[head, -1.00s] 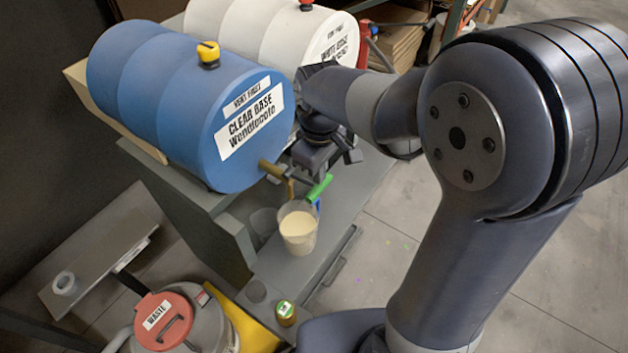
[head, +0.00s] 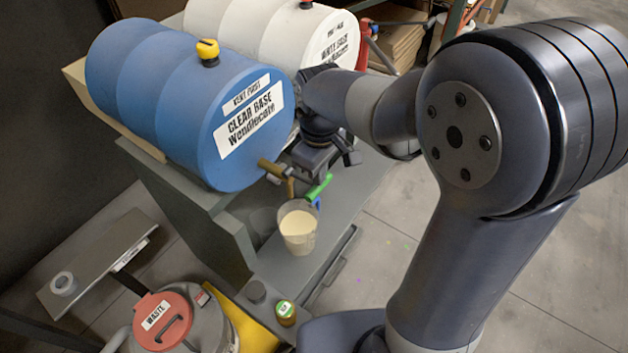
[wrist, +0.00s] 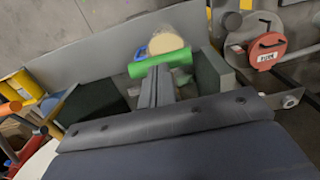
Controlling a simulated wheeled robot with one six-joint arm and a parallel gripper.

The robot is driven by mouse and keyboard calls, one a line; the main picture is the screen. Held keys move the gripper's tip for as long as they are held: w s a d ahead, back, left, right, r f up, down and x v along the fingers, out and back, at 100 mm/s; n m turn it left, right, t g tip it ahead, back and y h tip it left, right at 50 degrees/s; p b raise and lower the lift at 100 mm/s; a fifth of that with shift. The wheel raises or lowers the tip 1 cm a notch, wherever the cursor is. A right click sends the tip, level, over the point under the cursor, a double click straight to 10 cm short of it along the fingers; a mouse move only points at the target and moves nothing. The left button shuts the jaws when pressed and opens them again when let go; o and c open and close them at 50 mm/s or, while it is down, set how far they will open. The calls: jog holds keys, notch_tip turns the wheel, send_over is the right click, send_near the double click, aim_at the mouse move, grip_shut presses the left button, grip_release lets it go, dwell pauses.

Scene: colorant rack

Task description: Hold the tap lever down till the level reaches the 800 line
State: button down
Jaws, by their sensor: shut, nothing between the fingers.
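The blue drum (head: 185,100), labelled CLEAR BASE, lies on its side with a brass tap (head: 272,169) low on its front. The tap's green lever (head: 319,187) slants beside my gripper; it also shows in the wrist view (wrist: 160,59). My gripper (wrist: 158,72) is shut and empty, its fingertips right at the lever; whether they touch it I cannot tell. A clear beaker (head: 299,236) stands upright below the tap, holding cream liquid. Its graduation lines are too small to read, and no stream can be made out. My arm partly hides the tap area.
A yellow vent cap (head: 208,52) sits on the blue drum. A white drum (head: 260,35) lies behind it. A waste bin with a red lid (head: 164,317) and a small tin (head: 285,312) stand in front. The floor at right is clear.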

jog(key=shift+f+b, duration=0.65)
jog(key=shift+f, duration=0.45)
jog(key=shift+r, duration=0.15)
notch_tip(320, 180, up, 3)
jog(key=p, duration=0.3)
jog(key=shift+r, duration=0.2)
notch_tip(320, 180, up, 5)
jog(key=p, duration=0.4)
jog(key=shift+p, duration=0.3)
jog(key=shift+f, duration=0.2)
notch_tip(320, 180, down, 7)
jog(key=b, duration=0.6)
jog(key=shift+s, duration=0.1)
dwell(0.4)
